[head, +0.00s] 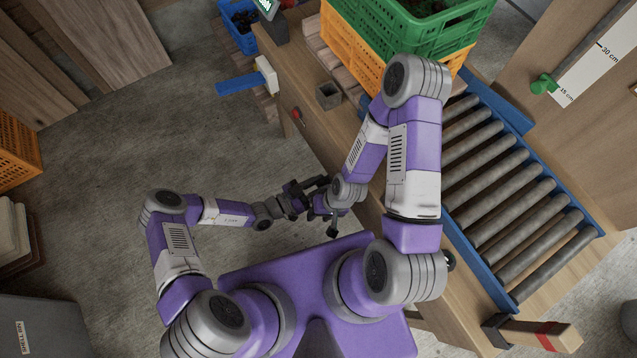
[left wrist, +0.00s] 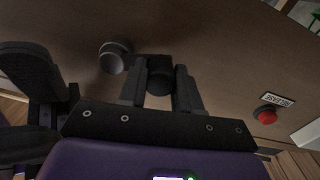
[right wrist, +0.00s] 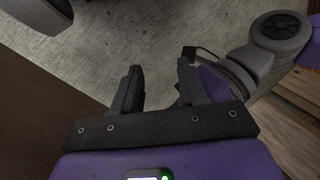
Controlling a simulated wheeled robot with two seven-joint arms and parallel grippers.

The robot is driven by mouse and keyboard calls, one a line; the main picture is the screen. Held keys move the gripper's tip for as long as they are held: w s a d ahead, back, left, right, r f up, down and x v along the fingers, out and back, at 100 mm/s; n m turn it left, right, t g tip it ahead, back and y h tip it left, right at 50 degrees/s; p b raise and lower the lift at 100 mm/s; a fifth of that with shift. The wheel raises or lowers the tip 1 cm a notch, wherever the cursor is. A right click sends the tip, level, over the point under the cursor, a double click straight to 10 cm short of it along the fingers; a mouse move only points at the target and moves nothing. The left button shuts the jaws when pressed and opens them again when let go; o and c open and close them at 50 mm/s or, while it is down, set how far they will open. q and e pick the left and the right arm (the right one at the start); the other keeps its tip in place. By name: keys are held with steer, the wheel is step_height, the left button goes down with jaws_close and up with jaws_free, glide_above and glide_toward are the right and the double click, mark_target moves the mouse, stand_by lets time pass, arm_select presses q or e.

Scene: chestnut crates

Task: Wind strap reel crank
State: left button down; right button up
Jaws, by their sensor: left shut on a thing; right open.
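In the left wrist view my left gripper (left wrist: 160,80) is shut on a dark round crank handle (left wrist: 160,88) in front of the brown bench panel. A grey round knob (left wrist: 115,57) sits just left of it; whether it is the reel's hub I cannot tell. In the head view my left gripper (head: 318,184) is at the bench front, where the arms hide the reel and crank. My right gripper (head: 333,222) is just below it. The right wrist view shows my right gripper (right wrist: 160,78) open and empty, with bare floor beyond its fingers.
A red button (left wrist: 265,116) with a RELEASE label is on the panel, right of the crank. A roller conveyor (head: 510,190) lies on the bench at the right. A green crate (head: 440,38) is stacked on an orange one (head: 350,58).

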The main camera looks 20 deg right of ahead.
stand_by(0.3)
arm_select(q)
steer(key=c, duration=0.8)
jaws_free()
steer(key=shift+a, duration=0.1)
steer(key=p+v, duration=0.1)
steer(key=v, duration=0.6)
steer(key=shift+a, duration=0.25)
